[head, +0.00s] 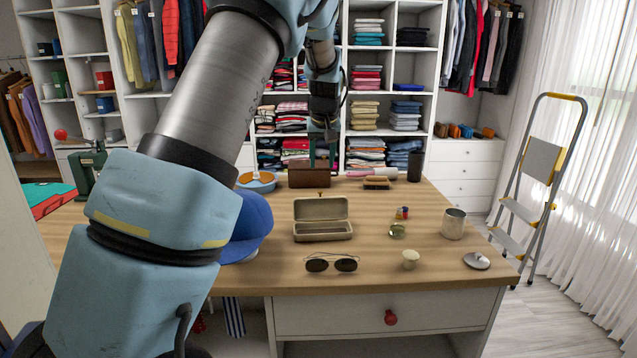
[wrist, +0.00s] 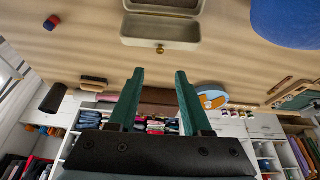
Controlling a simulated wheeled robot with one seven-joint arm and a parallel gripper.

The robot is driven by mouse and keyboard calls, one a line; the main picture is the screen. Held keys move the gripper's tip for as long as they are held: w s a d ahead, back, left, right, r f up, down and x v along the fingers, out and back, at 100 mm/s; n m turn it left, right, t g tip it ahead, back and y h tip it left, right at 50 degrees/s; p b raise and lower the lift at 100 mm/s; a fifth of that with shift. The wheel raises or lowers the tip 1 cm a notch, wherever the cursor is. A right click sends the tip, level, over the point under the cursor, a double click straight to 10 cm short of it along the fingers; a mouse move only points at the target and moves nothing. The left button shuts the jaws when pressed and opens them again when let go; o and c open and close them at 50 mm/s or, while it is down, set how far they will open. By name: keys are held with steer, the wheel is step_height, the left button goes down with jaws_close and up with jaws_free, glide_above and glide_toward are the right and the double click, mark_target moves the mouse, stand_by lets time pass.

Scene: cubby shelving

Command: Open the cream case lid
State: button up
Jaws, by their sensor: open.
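The cream case (head: 322,232) stands on the wooden table, and its lid (head: 321,209) is up, tilted back, with the shallow inside showing. A small brass knob sits at the lid's top edge. In the wrist view the case (wrist: 160,32) shows at the top, partly cut off, with the brass knob on its near edge. My gripper (head: 322,164) is beyond the case, above the back of the table and in front of the shelves. In the wrist view my gripper's (wrist: 158,74) two green fingers are apart, with nothing held between them. They are not touching the case.
A brown box (head: 309,175) stands behind the case, with a brush (head: 376,183) to its right. A blue cap (head: 250,226) lies left of the case. Sunglasses (head: 331,263) lie in front, and a metal can (head: 453,224) stands at right. Bare table surrounds the case.

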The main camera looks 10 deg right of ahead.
mark_target(321, 198)
steer(key=p+x, duration=0.3)
steer(key=x, duration=0.7)
steer(key=shift+f, duration=0.2)
jaws_close()
stand_by(1.1)
